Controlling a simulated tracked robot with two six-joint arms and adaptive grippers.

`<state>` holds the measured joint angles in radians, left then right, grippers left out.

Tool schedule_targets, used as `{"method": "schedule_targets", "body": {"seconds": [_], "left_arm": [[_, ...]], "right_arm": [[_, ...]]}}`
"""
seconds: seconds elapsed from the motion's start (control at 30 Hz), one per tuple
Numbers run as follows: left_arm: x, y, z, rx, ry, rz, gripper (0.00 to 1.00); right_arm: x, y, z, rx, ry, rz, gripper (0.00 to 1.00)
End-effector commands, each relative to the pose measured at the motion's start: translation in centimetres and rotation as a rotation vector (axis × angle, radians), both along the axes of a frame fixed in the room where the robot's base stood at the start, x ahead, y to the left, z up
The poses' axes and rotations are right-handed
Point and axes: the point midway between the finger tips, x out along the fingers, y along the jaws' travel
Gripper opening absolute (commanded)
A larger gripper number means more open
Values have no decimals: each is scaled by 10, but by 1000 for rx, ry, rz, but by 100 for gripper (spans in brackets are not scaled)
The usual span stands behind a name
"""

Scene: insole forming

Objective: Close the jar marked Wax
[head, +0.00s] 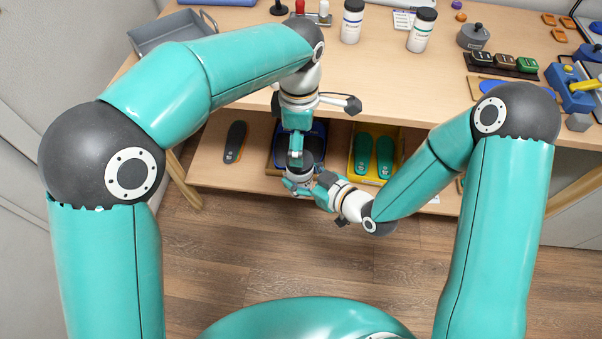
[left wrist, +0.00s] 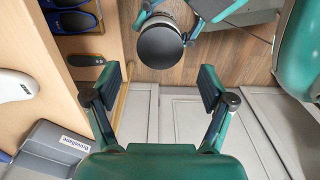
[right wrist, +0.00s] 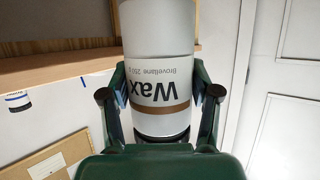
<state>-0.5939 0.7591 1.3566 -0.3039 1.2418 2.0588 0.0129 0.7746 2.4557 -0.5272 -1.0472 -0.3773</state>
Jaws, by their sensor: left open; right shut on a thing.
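The white jar marked Wax (right wrist: 158,60) stands between the fingers of my right gripper (right wrist: 158,85), which is shut on its side. Its printing reads upside down in the right wrist view, with the dark lid end (right wrist: 162,138) low in the picture. The left wrist view shows the round black lid (left wrist: 161,46) from above, on top of the jar. Whether it is screwed down I cannot tell. In the head view the jar (head: 299,175) is held in front of the lower shelf. My left gripper (left wrist: 162,80) is open and empty, close above the lid.
Two more dark-lidded white jars (head: 352,22) (head: 421,31) stand on the tabletop (head: 375,75). A grey tray (head: 172,32) is at its left. The lower shelf (head: 205,165) holds a dark insole (head: 235,141), a blue tray and a yellow tray with green insoles (head: 374,155).

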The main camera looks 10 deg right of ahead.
Motion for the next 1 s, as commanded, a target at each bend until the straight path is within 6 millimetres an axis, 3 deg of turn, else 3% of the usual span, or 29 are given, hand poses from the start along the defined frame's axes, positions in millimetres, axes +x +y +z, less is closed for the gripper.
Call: {"method": "schedule_targets", "body": {"seconds": [0.3, 0.73, 1.0], "left_arm": [[0, 0, -44, 0, 2, 1, 82], [0, 0, -53, -1, -1, 1, 82], [0, 0, -52, -1, -1, 1, 39]], "right_arm": [[0, 0, 1, 0, -2, -1, 0], [0, 0, 1, 0, -2, -1, 0], [0, 0, 1, 1, -2, 0, 0]]}}
